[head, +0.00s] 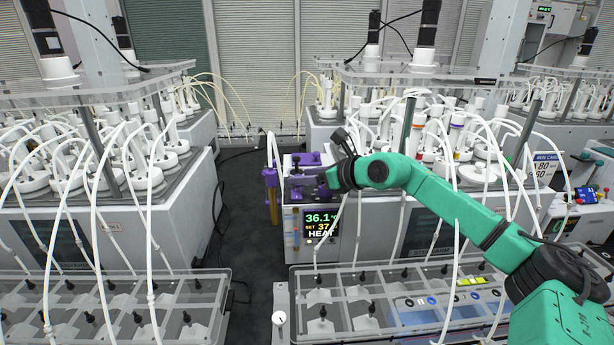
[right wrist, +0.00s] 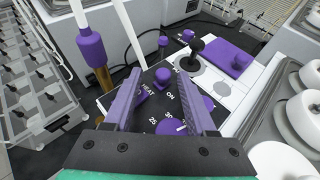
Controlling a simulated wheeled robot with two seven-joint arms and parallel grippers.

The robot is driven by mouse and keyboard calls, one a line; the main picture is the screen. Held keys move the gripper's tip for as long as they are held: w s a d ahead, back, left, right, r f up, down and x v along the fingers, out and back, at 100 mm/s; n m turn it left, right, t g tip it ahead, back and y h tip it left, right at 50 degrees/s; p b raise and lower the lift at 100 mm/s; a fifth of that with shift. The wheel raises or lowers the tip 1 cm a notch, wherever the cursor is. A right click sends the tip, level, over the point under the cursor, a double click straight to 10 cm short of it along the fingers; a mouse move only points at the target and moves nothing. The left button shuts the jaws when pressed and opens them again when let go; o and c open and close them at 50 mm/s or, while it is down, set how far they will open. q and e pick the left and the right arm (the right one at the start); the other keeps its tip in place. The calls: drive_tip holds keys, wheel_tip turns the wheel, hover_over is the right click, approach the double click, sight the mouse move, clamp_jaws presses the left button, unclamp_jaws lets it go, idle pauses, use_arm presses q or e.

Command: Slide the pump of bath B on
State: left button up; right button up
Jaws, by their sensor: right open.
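The bath controller (head: 320,224) is a light box with a lit display reading 36.1, set 37, HEAT. My green right arm reaches over it from the right, and its gripper (head: 306,184) is low over the top panel. In the right wrist view the gripper (right wrist: 158,82) is open, fingers pointing down at the black panel. A purple dial (right wrist: 172,127) with numbers is partly hidden. I cannot tell which control is the pump's slide, nor read a B label.
A black-topped lever (right wrist: 196,49) and a purple block (right wrist: 236,60) stand beyond the fingers. A purple-capped brown tube (head: 271,180) stands left of the controller. Reactor baths with white hoses flank it.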

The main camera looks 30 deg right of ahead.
drive_tip(key=shift+s+d+b, duration=0.4)
drive_tip(key=shift+s+b, duration=0.05)
drive_tip(key=shift+b, duration=0.15)
drive_tip(key=b+v, duration=0.2)
drive_tip(key=b, duration=0.1)
drive_tip(key=b+v, duration=0.3)
drive_tip(key=f+b+v, duration=0.1)
drive_tip(key=b+v, duration=0.1)
drive_tip(key=b, duration=0.1)
drive_tip(key=shift+s+r, duration=0.2)
drive_tip(key=shift+s, duration=0.35)
drive_tip(key=b+v, duration=0.1)
drive_tip(key=v, duration=0.2)
drive_tip(key=r+b+v, duration=0.1)
drive_tip(key=v, duration=0.1)
drive_tip(key=shift+s+r, duration=0.15)
drive_tip(key=shift+r, duration=0.15)
